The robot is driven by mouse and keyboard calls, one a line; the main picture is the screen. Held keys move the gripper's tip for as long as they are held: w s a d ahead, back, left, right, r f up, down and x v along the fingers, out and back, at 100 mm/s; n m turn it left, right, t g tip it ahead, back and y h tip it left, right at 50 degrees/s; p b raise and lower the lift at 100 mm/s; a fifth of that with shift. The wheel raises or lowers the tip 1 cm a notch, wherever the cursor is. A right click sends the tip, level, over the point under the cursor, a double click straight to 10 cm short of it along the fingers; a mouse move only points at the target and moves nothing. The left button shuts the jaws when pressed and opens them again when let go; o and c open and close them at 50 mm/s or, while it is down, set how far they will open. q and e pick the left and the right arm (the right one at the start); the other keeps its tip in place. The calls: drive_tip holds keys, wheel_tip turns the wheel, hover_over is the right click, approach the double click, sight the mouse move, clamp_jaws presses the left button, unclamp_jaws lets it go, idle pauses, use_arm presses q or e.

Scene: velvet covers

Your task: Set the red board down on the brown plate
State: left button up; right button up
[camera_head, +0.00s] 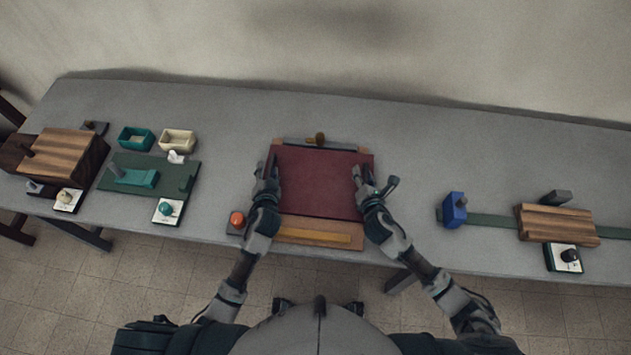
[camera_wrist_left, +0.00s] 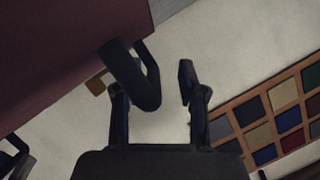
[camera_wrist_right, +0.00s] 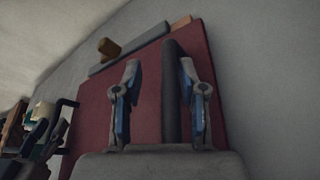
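The red board (camera_head: 318,182) lies over the rear part of the brown plate (camera_head: 345,225), whose front strip is bare; I cannot tell whether they touch. My left gripper (camera_head: 267,172) is at the board's left side. In the left wrist view its fingers (camera_wrist_left: 155,95) are apart, and a dark loop handle (camera_wrist_left: 148,85) on the board overlaps the left finger. My right gripper (camera_head: 375,182) is at the board's right side. In the right wrist view its fingers (camera_wrist_right: 160,95) are apart, with a dark bar (camera_wrist_right: 172,90) between them, closer to the right finger.
A grey bar with a brown knob (camera_head: 319,139) lies behind the board. A yellow strip (camera_head: 310,235) lies on the plate's front. An orange-red button (camera_head: 237,219) stands at left. Wooden blocks and trays are far left; a blue block (camera_head: 454,209) is right. The table between is clear.

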use_arm(q)
drive_tip(key=shift+a, duration=0.2)
use_arm(e)
drive_tip(key=shift+a, duration=0.1)
use_arm(q)
drive_tip(key=shift+r, duration=0.2)
drive_tip(key=r, duration=0.8)
drive_tip(key=shift+w+d+r, duration=0.1)
drive_tip(key=shift+d+r, duration=0.25)
drive_tip(key=shift+r, duration=0.05)
use_arm(e)
drive_tip(key=shift+d, duration=0.4)
use_arm(q)
drive_tip(key=shift+r, duration=0.3)
drive_tip(key=shift+a+r, duration=0.1)
drive_tip(key=shift+a, duration=0.15)
use_arm(e)
drive_tip(key=shift+a, duration=0.25)
use_arm(q)
drive_tip(key=shift+a, duration=0.1)
use_arm(e)
drive_tip(key=o, duration=0.6)
drive_tip(key=shift+a, duration=0.1)
drive_tip(key=shift+o, duration=1.1)
use_arm(q)
drive_tip(key=shift+d, duration=0.2)
use_arm(e)
drive_tip(key=shift+d, duration=0.2)
